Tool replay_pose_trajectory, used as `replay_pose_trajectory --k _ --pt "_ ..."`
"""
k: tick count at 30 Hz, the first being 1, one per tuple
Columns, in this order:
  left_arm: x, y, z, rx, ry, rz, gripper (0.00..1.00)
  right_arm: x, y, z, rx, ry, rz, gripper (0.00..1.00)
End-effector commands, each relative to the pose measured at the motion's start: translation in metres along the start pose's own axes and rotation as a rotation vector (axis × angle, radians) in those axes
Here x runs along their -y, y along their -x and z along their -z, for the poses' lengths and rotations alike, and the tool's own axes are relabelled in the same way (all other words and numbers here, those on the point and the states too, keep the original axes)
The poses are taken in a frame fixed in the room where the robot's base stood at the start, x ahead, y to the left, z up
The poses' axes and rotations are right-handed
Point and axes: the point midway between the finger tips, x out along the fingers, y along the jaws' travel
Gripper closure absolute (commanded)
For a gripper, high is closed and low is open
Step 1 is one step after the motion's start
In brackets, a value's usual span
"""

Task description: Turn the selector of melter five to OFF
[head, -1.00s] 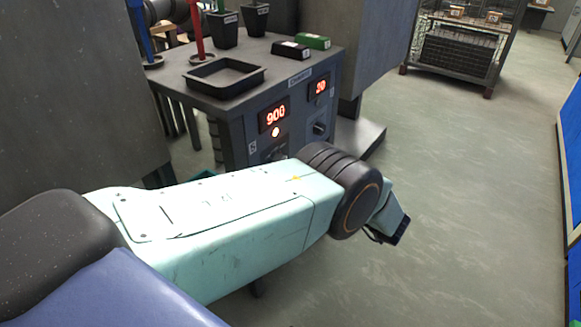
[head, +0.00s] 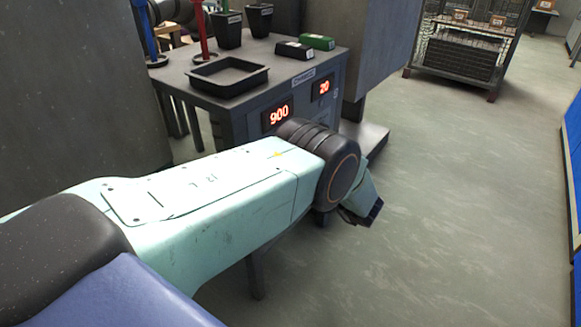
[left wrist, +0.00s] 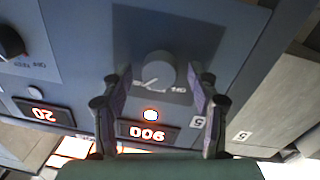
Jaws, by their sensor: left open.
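The melter cabinet (head: 232,128) stands ahead in the head view, with a red 900 display (head: 279,115). In the left wrist view, turned upside down, the selector (left wrist: 159,70) of melter five is a round grey knob. My left gripper (left wrist: 163,77) is open, one finger on each side of the knob. I cannot tell whether they touch it. The pointer's label is too small to read. My left arm hides the knob in the head view. My right gripper is out of view.
A second display reading 20 (head: 324,88) and a second dark knob (left wrist: 10,43) are beside it. A black tray (head: 228,86), black pots and small boxes stand on the cabinet top. A wire cage cart (head: 462,50) stands at the back. The floor at right is clear.

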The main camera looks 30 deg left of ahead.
Motion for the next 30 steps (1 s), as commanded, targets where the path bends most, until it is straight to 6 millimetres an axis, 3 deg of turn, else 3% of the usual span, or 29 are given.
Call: replay_pose_trajectory --k 19,30 --pt "0.0 0.0005 -0.0001 0.0 0.0 0.0 0.93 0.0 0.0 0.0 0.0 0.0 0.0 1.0" --pt "0.0003 0.0006 -0.0007 -0.004 0.063 -0.001 0.94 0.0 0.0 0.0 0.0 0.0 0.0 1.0"
